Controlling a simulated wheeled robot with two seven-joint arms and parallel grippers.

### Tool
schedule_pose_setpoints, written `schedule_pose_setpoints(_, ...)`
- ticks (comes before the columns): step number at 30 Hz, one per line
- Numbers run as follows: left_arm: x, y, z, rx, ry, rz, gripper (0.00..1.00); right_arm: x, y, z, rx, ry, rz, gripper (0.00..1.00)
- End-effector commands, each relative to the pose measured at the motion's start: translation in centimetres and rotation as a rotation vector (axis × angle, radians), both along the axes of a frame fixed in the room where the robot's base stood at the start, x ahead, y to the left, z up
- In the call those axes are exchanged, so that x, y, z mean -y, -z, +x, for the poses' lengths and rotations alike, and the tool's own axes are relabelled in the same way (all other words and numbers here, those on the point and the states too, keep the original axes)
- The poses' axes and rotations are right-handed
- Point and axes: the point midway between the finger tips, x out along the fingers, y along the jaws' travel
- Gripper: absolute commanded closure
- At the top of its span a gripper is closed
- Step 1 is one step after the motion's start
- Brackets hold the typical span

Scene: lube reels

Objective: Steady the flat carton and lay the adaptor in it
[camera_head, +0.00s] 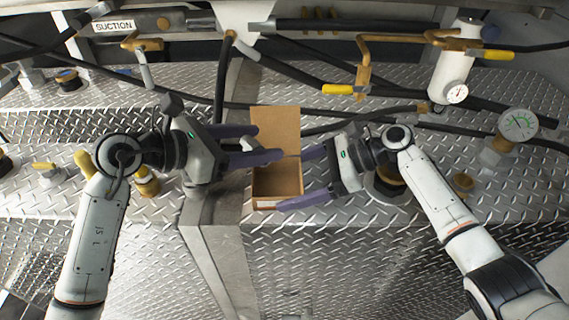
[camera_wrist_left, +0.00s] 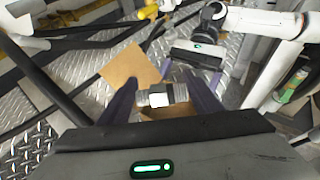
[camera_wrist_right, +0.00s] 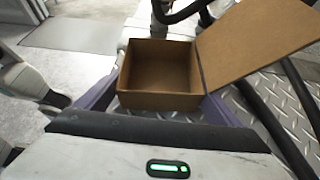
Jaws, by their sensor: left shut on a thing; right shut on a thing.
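The flat carton (camera_head: 291,187) is a brown cardboard box on the diamond-plate deck, its lid (camera_head: 275,122) folded open toward the back. My right gripper (camera_head: 291,179) is shut on the carton, one finger along each side. In the right wrist view the carton (camera_wrist_right: 160,101) lies between the fingers and its inside looks empty. My left gripper (camera_head: 268,144) is above the lid side of the carton. It is shut on the adaptor (camera_wrist_left: 158,96), a short silver and white piece across its fingers in the left wrist view.
Black hoses (camera_head: 330,107) run across the deck behind the carton. A pressure gauge (camera_head: 518,124) and a white cylinder with a dial (camera_head: 455,62) stand at the right. Yellow-handled valves (camera_head: 338,89) are at the back. The deck edge is in front of the carton.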

Motion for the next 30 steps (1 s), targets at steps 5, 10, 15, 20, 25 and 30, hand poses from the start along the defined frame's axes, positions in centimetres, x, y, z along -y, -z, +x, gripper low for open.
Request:
schedule_pose_setpoints(5,2.1,-0.5,1.2,-0.001,0.008,-0.003,0.68,0.0,0.0,0.0,0.000,0.000,0.000,0.25)
schedule_pose_setpoints(10,2.3,0.9,1.2,-0.005,0.007,-0.004,0.68,0.0,0.0,0.0,0.000,0.000,0.000,0.25)
schedule_pose_setpoints(15,2.3,2.9,1.2,-0.005,0.007,-0.005,0.68,0.0,0.0,0.0,0.000,0.000,0.000,0.25)
schedule_pose_setpoints(20,2.3,4.5,1.2,-0.004,0.008,-0.004,0.68,0.0,0.0,0.0,0.000,0.000,0.000,0.25)
schedule_pose_setpoints(25,2.2,5.3,1.2,-0.002,0.007,-0.003,0.68,0.0,0.0,0.0,0.000,0.000,0.000,0.25)
schedule_pose_setpoints(30,2.2,5.4,1.2,-0.001,0.008,-0.003,0.68,0.0,0.0,0.0,0.000,0.000,0.000,0.25)
